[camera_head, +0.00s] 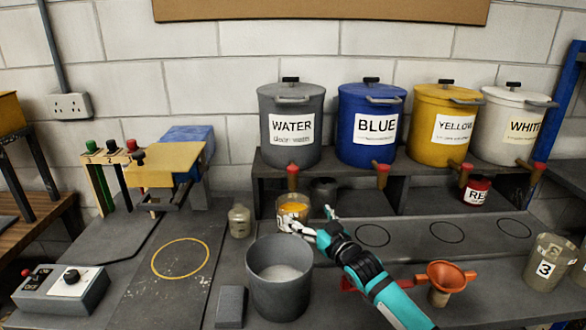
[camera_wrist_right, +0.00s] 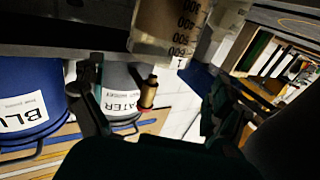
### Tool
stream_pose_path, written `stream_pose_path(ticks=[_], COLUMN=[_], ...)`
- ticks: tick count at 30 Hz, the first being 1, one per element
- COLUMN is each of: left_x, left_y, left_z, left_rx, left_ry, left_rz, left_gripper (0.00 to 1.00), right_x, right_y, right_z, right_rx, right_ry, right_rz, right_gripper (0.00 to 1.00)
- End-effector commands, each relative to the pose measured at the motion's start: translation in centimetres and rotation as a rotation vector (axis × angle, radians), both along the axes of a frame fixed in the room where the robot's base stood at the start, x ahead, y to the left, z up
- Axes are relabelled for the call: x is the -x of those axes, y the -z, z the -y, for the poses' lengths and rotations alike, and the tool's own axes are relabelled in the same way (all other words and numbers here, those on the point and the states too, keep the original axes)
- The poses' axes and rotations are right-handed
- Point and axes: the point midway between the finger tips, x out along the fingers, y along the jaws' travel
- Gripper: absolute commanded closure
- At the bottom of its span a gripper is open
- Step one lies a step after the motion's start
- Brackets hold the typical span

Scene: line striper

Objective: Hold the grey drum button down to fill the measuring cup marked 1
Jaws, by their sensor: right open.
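The grey drum (camera_head: 291,129), labelled WATER, stands on the shelf. Its tap has a red button (camera_head: 292,168) on top. A clear measuring cup with orange-yellow contents (camera_head: 293,208) stands below this tap. In the right wrist view a cup (camera_wrist_right: 160,30) shows graduations and what looks like a 1, and the grey drum (camera_wrist_right: 120,85) is behind it with its tap (camera_wrist_right: 149,92). My right gripper (camera_head: 312,219) is open at the cup's front right side, with its fingers apart. I cannot tell whether they touch the cup. My left gripper is not in view.
Blue (camera_head: 371,125), yellow (camera_head: 442,122) and white (camera_head: 513,125) drums stand to the right. A grey pot (camera_head: 279,293) is in front of the cup. An orange funnel (camera_head: 446,275) and a cup marked 3 (camera_head: 548,264) are at right. A small jar (camera_head: 239,222) stands left of the cup.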

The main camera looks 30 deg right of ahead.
Motion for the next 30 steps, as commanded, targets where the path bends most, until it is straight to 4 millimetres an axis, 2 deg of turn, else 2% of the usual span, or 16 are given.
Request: stream_pose_path(ticks=[12, 30], left_x=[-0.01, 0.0], left_y=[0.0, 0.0], left_z=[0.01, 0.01], left_rx=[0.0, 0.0], left_ry=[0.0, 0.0], left_rz=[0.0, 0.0], left_gripper=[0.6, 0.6], right_x=[0.0, 0.0], right_y=[0.01, 0.0], right_z=[0.0, 0.0], right_rx=[0.0, 0.0], right_ry=[0.0, 0.0], right_rz=[0.0, 0.0], right_gripper=[0.0, 0.78])
